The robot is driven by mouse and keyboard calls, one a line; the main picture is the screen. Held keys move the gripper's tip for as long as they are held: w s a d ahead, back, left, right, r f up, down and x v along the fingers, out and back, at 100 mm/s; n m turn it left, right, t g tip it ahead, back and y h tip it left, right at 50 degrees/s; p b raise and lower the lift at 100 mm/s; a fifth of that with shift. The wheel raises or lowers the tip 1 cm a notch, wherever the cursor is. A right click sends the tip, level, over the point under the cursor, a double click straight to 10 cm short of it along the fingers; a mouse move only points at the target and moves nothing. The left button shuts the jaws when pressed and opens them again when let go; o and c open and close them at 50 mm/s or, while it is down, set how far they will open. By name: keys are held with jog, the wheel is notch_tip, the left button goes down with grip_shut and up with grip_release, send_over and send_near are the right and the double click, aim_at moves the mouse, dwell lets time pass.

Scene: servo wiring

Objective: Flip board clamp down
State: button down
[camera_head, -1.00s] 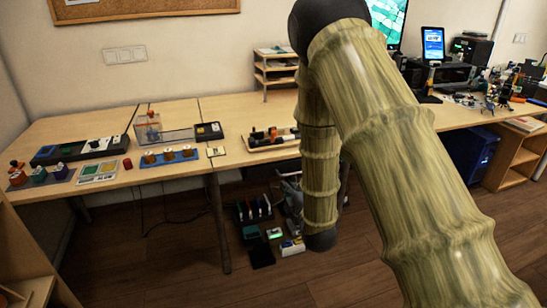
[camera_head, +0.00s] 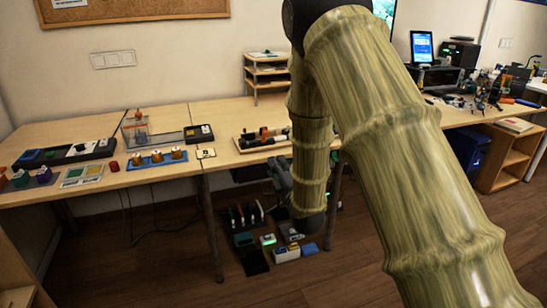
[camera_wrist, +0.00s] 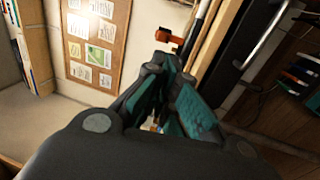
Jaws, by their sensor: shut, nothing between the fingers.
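What looks like the board clamp (camera_head: 262,140) is a low wooden base with black and red-orange parts on the table, just left of my arm in the head view. Its right end is close to my arm's outline, and its lever position is too small to tell. In the wrist view my gripper (camera_wrist: 172,78), dark grey with teal pads, has its fingers together and holds nothing. In the head view a dark grey shape, probably my gripper, shows beside my lower arm link below the table edge. The clamp cannot be made out with certainty in the wrist view.
The long table (camera_head: 228,171) carries a blue tray with round knobs (camera_head: 156,161), a clear box (camera_head: 134,128) and a paper shelf (camera_head: 267,72). Several small bins (camera_head: 245,240) stand on the floor below. Free floor lies in front of the table.

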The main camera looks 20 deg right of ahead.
jog(key=b, duration=0.1)
send_near(265, 138)
jog(key=w+r, duration=0.1)
jog(key=w+a+r, duration=0.1)
jog(key=w, duration=0.1)
jog(key=w+r, duration=0.1)
jog(key=shift+w+a+r, duration=0.2)
jog(key=shift+a+r, duration=0.1)
jog(key=shift+a, duration=0.1)
jog(key=shift+r, duration=0.15)
jog(key=shift+w+r+g+p, duration=0.1)
jog(key=shift+g+p, duration=0.2)
jog(key=shift+p, duration=0.3)
